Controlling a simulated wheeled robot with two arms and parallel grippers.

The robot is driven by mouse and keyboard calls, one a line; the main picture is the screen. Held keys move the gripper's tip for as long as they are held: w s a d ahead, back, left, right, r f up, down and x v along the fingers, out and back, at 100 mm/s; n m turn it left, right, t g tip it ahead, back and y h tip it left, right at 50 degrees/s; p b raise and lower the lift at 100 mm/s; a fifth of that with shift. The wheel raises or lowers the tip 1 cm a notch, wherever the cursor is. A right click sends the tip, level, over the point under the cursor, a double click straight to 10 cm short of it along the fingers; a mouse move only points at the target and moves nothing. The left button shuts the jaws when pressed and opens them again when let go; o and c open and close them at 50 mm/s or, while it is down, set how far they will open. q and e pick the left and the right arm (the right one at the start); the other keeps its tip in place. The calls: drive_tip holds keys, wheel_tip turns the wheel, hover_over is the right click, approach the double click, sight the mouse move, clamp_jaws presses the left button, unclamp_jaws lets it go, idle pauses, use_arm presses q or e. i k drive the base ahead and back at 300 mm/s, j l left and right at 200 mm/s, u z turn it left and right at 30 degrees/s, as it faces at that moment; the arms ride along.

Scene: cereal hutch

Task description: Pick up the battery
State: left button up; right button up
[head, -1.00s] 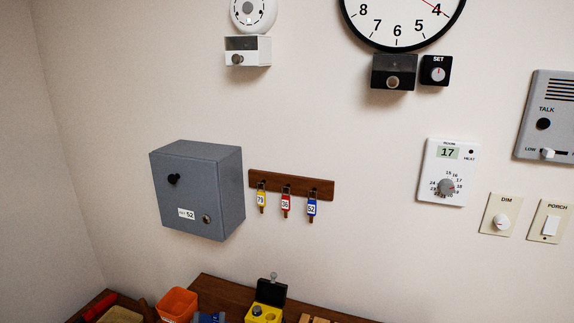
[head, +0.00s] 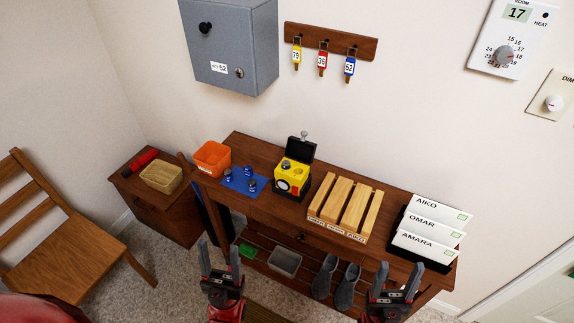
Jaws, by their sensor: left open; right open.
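Three small dark-blue cylinders that look like batteries stand on a blue mat (head: 238,188) on the wooden table: one at the back (head: 248,171), one at the left (head: 227,176) and one at the front right (head: 252,186). Beside the mat is a yellow box (head: 291,180) with its black lid (head: 301,148) raised; a small grey round thing (head: 286,165) shows in its top. My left gripper (head: 220,252) is open and empty, low in front of the table, below the mat in the picture. My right gripper (head: 399,272) is open and empty, in front of the table's right part.
An orange bin (head: 211,158) stands left of the mat. Wooden slats (head: 345,205) and white name cards (head: 428,226) stand to the right. A lower shelf holds a grey tray (head: 285,262) and slippers (head: 334,277). A chair (head: 60,240) stands at the left.

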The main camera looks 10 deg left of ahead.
sight(252, 183)
drive_tip(key=j+z, duration=0.15)
drive_tip(key=j, duration=0.35)
drive_tip(key=j+z, duration=0.1)
drive_tip(key=j, duration=0.45)
drive_tip(key=k+j+z, duration=0.15)
drive_tip(key=j, duration=0.35)
drive_tip(key=j+z, duration=0.15)
drive_tip(key=j, duration=0.35)
drive_tip(key=k+j+z, duration=0.1)
drive_tip(key=j, duration=0.4)
drive_tip(key=k, duration=0.1)
